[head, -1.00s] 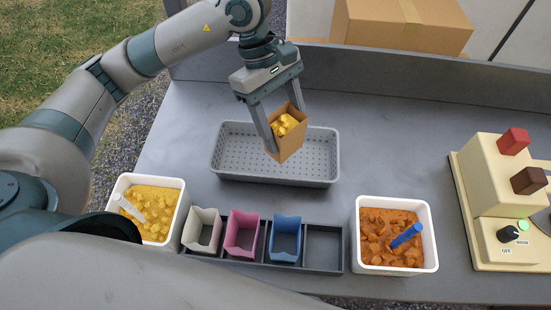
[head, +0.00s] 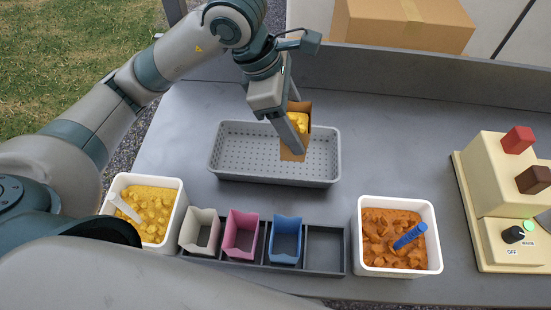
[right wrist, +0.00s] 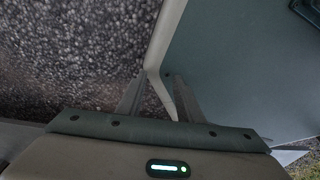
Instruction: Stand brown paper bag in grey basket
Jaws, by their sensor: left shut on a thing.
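The brown paper bag (head: 288,154) is upright, or close to it, with yellow pieces showing at its open top. My left gripper (head: 296,143) is shut on the bag. One finger lies across the front of the bag; the other is mostly hidden. The grey basket (head: 237,176) is a shallow, perforated tray, with nothing else seen inside. The bag is over its right half; I cannot tell whether the bag touches the basket floor. My right gripper (right wrist: 160,105) shows in the right wrist view with its fingers apart and nothing held.
A dark rack (head: 325,249) holds white, pink and blue bags, and its right slot is empty. A yellow-filled tub (head: 149,213) stands left, an orange-filled tub (head: 396,266) right. A cream machine (head: 500,177) is far right. A cardboard box (head: 400,25) sits behind the table.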

